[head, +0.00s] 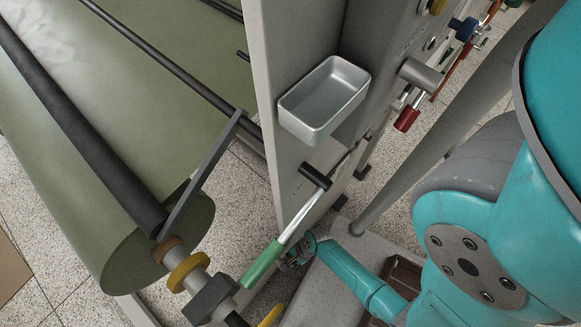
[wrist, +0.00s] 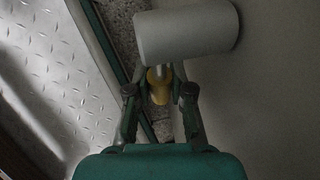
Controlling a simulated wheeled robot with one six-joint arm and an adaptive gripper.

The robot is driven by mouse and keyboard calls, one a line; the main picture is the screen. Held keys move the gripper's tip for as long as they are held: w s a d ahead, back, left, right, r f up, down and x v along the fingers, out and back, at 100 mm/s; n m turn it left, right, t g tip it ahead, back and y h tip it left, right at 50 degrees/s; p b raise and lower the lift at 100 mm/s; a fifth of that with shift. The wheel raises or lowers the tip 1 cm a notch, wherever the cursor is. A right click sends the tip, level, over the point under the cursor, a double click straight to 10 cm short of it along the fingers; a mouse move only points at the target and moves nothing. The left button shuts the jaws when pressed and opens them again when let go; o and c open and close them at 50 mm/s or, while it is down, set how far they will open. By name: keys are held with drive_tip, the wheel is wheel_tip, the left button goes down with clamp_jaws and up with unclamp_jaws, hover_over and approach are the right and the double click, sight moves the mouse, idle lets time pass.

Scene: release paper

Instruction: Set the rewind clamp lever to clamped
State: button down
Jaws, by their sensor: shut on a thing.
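My gripper (wrist: 160,78) is shut on a yellow-handled lever in the wrist view. The yellow grip (wrist: 159,90) sits between the two fingers. A short metal rod joins it to a pale grey cylinder (wrist: 187,32) just beyond the fingertips. In the head view my gripper (head: 298,252) is small, low and partly hidden beside the green handle. A lever with a green handle (head: 262,265) and silver rod runs down-left from a dark hub (head: 315,177). No label shows which lever is the rewind clamp, and the held lever's full angle is unclear.
A grey metal tray (head: 322,100) is fixed on the frame panel above the green lever. A red-handled lever (head: 407,119) is farther right. Green roll material (head: 150,245) and its shaft are at left. Diamond plate (wrist: 55,75) lies left in the wrist view.

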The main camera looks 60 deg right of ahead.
drive_tip(key=shift+d, duration=0.1)
drive_tip(key=c, duration=1)
unclamp_jaws()
drive_tip(key=v, duration=1.2)
